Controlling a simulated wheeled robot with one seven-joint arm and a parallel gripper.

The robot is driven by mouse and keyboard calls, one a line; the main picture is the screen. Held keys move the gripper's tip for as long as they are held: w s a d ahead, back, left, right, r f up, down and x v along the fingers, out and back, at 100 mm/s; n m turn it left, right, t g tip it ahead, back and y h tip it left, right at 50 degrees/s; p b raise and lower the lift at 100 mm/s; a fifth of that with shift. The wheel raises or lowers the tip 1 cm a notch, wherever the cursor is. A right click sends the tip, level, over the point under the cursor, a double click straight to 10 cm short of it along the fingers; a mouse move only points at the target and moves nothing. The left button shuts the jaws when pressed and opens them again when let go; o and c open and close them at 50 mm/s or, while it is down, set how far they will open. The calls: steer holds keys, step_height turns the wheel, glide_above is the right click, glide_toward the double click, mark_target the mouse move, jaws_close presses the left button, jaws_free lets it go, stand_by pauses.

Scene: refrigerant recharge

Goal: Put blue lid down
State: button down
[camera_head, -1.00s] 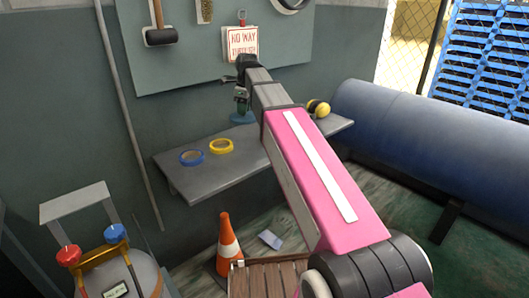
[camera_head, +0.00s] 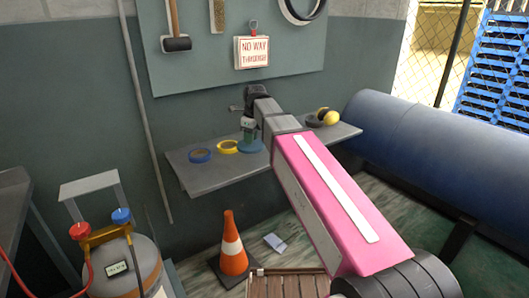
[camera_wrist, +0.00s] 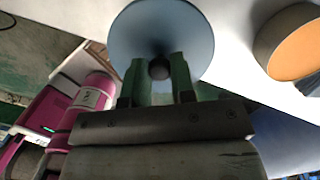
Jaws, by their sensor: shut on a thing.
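The blue lid (camera_head: 252,148) is a flat round disc with a small dark knob. It is level, over the grey wall shelf (camera_head: 205,178), just right of the yellow tape ring. I cannot tell whether it touches the shelf. My gripper (camera_head: 249,128) is above the lid and shut on its knob. In the wrist view the lid (camera_wrist: 190,25) fills the top middle. There the two green fingers of my gripper (camera_wrist: 160,72) sit on either side of the dark knob.
A blue tape ring (camera_head: 199,156) and a yellow tape ring (camera_head: 228,147) lie left of the lid. Yellow-and-black earmuffs (camera_head: 325,118) lie at the shelf's right end. A NO WAY THROUGH sign (camera_head: 254,52) hangs above. An orange cone (camera_head: 233,245) stands below.

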glide_above(262, 157)
steer(key=f, duration=0.4)
steer(key=shift+d, duration=0.3)
steer(key=shift+f, duration=1.95)
steer(key=shift+f, duration=0.15)
steer(key=c, duration=1)
jaws_free()
steer(key=shift+o, duration=0.2)
step_height(262, 157, up, 12)
steer(key=d, duration=0.1)
steer(key=shift+s+d, duration=0.2)
steer(key=shift+s, duration=0.05)
